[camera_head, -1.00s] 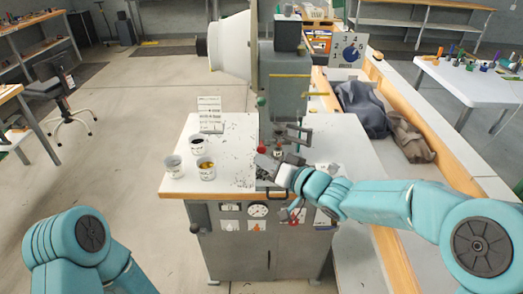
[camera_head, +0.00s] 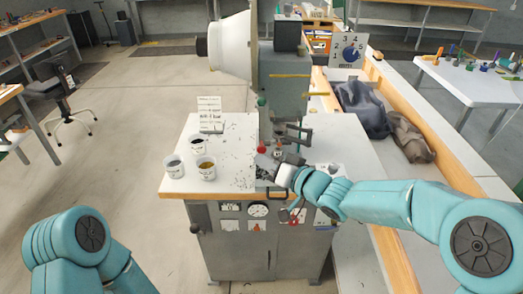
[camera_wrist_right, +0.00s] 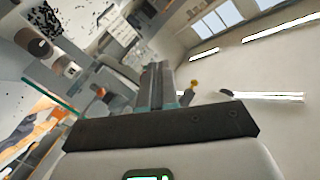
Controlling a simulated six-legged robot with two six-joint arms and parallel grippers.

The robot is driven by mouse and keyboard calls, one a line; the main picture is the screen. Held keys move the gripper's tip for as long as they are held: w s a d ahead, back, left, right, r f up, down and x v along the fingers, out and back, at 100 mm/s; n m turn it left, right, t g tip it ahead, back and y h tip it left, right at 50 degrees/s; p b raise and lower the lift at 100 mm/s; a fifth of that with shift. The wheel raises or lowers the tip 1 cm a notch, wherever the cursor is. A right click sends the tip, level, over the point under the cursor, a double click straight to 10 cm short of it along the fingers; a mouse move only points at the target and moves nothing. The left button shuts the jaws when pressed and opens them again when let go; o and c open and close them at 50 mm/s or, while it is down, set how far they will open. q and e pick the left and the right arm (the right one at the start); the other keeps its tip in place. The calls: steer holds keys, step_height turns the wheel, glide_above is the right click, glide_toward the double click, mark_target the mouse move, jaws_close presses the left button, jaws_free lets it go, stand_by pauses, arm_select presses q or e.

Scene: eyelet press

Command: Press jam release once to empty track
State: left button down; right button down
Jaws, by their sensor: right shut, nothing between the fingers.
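The eyelet press (camera_head: 283,95) stands on a white-topped grey cabinet in the head view. My right gripper (camera_head: 261,167) is shut and empty, low in front of the press column, over the front part of the table top. A small red knob (camera_head: 262,150) shows just behind its fingertips; I cannot tell whether they touch it or whether it is the jam release. In the right wrist view the shut fingers (camera_wrist_right: 156,85) point away, with an orange-red knob (camera_wrist_right: 101,92) to their left and a yellow knob (camera_wrist_right: 194,84) to their right. My left gripper is out of view.
Three cups (camera_head: 197,145) stand on the left of the table top (camera_head: 228,135), with a white sign (camera_head: 209,110) behind them. Small dark bits lie scattered near the column. A gauge (camera_head: 258,210) and labels are on the cabinet front. A wooden-edged bench with dark cloths (camera_head: 362,108) lies to the right.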

steer(key=shift+w, duration=0.1)
steer(key=shift+w+p, duration=0.35)
steer(key=shift+w+p, duration=0.65)
steer(key=shift+w, duration=0.1)
stand_by(0.7)
stand_by(0.3)
steer(key=shift+s+b, duration=0.7)
steer(key=shift+s, duration=0.5)
